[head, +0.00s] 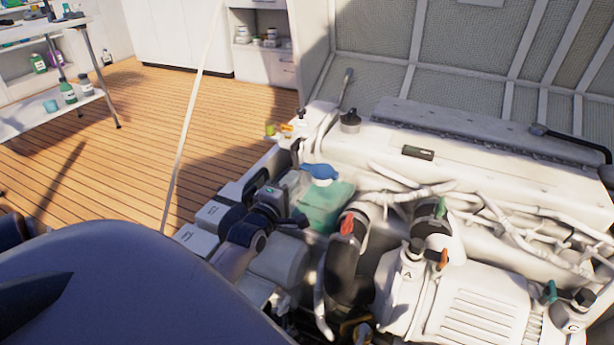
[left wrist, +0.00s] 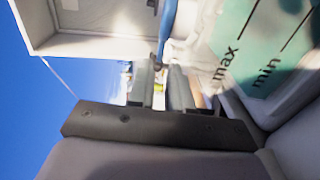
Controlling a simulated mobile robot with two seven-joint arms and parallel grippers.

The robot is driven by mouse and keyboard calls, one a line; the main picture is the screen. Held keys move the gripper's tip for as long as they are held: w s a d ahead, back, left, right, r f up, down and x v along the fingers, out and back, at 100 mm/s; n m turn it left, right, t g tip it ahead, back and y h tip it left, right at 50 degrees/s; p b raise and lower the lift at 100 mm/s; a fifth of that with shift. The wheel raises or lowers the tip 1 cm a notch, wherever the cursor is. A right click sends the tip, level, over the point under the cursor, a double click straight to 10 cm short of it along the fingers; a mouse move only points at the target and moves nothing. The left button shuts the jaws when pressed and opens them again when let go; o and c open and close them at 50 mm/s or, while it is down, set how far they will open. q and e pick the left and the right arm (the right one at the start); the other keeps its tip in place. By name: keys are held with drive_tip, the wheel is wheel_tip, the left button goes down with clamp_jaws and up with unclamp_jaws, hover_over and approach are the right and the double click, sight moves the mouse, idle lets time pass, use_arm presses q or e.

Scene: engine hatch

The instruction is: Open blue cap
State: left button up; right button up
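The blue cap (head: 322,172) sits on top of the teal reservoir (head: 325,207) in the middle of the head view, its narrow end pointing left. My left gripper (head: 303,180) is close to the cap's left side. In the left wrist view the two fingers (left wrist: 160,72) stand close together with a narrow gap. The blue cap (left wrist: 168,35) shows edge-on and runs down into the fingertips, which look shut on it. The reservoir wall with "max" and "min" marks (left wrist: 262,50) is at the right. My right gripper is in neither view.
The engine (head: 480,305) with red and green levers fills the right. Pipes (head: 470,200) run behind the reservoir. The raised hatch (head: 460,45) stands at the back. A shelf table (head: 50,115) is far left. The wooden floor (head: 165,110) is clear.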

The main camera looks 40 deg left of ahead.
sight(317, 170)
use_arm(q)
drive_tip(key=b+x, duration=0.1)
drive_tip(key=x, duration=0.2)
drive_tip(key=shift+w+a+f, duration=0.1)
drive_tip(key=shift+w, duration=0.2)
drive_tip(key=shift+b+x, duration=0.55)
drive_tip(key=shift+x, duration=0.35)
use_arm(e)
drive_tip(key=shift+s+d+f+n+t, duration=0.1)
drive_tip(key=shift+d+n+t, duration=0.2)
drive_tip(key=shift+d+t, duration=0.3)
use_arm(q)
clamp_jaws()
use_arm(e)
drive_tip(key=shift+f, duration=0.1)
